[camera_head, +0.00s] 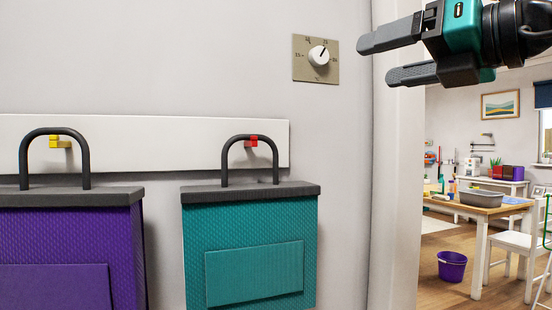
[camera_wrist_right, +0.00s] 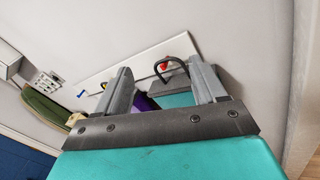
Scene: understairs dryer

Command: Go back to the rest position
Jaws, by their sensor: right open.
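My right gripper (camera_head: 392,55) is at the upper right of the head view, its two dark fingers apart and pointing left, with nothing between them. In the right wrist view its fingers (camera_wrist_right: 162,88) are also spread and empty. It is in front of the door frame, to the right of a dial plate on the wall. My left gripper is in neither view.
A purple bag (camera_head: 70,250) and a teal bag (camera_head: 250,240) hang by black handles from a white rail (camera_head: 190,140). A dial (camera_head: 318,56) is on the wall. Through the doorway (camera_head: 405,200) are a table (camera_head: 478,208), a white chair (camera_head: 520,242) and a purple bucket (camera_head: 452,266).

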